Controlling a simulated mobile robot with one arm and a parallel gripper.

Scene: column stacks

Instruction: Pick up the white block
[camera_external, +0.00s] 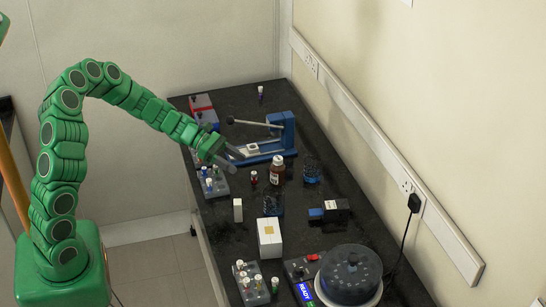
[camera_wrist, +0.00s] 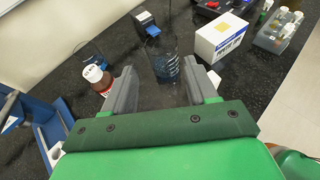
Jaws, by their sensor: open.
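A small upright white block (camera_external: 238,210) stands on the dark bench in the external view, near the bench's left edge.
A larger white box (camera_external: 269,240) stands in front of the block. A glass beaker (camera_external: 272,205) is right of it. A brown bottle (camera_external: 277,170), a blue press (camera_external: 280,135) and a vial rack (camera_external: 214,184) are near my gripper. A round dark-lidded device (camera_external: 350,270) stands at front right.

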